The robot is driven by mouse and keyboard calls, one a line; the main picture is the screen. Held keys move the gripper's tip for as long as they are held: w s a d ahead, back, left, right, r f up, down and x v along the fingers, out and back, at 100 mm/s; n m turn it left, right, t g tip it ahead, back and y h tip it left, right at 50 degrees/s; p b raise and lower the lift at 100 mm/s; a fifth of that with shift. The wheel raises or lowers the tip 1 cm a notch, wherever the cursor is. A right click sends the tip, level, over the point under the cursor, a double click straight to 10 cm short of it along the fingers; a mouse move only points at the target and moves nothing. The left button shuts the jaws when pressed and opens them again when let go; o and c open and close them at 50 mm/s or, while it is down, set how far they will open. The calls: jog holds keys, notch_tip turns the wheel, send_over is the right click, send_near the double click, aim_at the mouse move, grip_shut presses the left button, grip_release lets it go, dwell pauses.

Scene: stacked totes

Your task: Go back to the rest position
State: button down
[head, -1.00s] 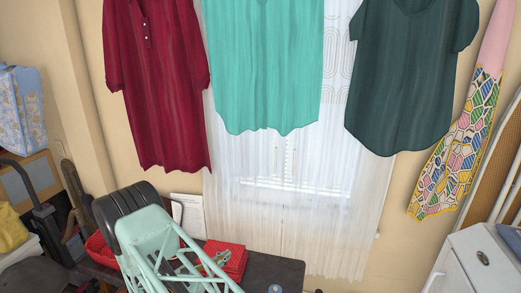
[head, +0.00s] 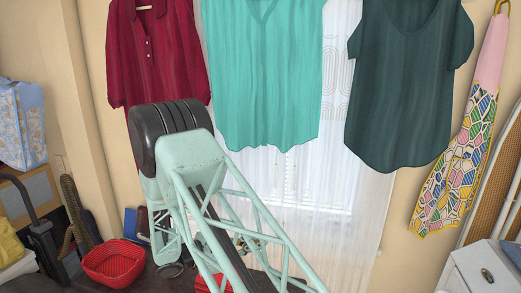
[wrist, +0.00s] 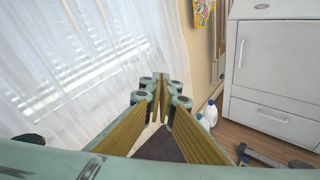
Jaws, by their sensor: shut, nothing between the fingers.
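My gripper (wrist: 158,118) shows in the wrist view with its yellow-faced fingers together at the tips and nothing between them. It points past the sheer white curtain (wrist: 95,50) toward the floor and a white cabinet (wrist: 275,65).
A red basket (head: 114,262) sits on the dark table (head: 135,286), left of my arm. A crimson shirt (head: 160,55), a turquoise shirt (head: 262,80) and a dark green shirt (head: 405,85) hang above. White bottles (wrist: 209,113) stand on the floor beside the cabinet.

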jog(key=s+d+r+m+g+y, duration=0.4)
jog(key=s+d+r+m+g, duration=0.45)
jog(key=s+d+r, duration=1.2)
jog(key=s+d+r+m+y, duration=0.2)
jog(key=s+r+m, duration=0.15)
jog(key=s, duration=0.35)
jog(key=s+d+r+m+y, duration=0.2)
jog(key=s+r, duration=0.3)
jog(key=s, duration=0.1)
jog(key=s+a+r+m+t+y, duration=0.1)
jog(key=s+r+m+t+y, duration=0.1)
jog(key=s, duration=0.7)
jog(key=s+a+r+m+t+y, duration=0.2)
jog(key=s+m+y, duration=0.1)
jog(key=s, duration=0.6)
jog(key=shift+r+m+t, duration=0.15)
jog(key=shift+m+t, duration=0.2)
jog(key=shift+m, duration=0.25)
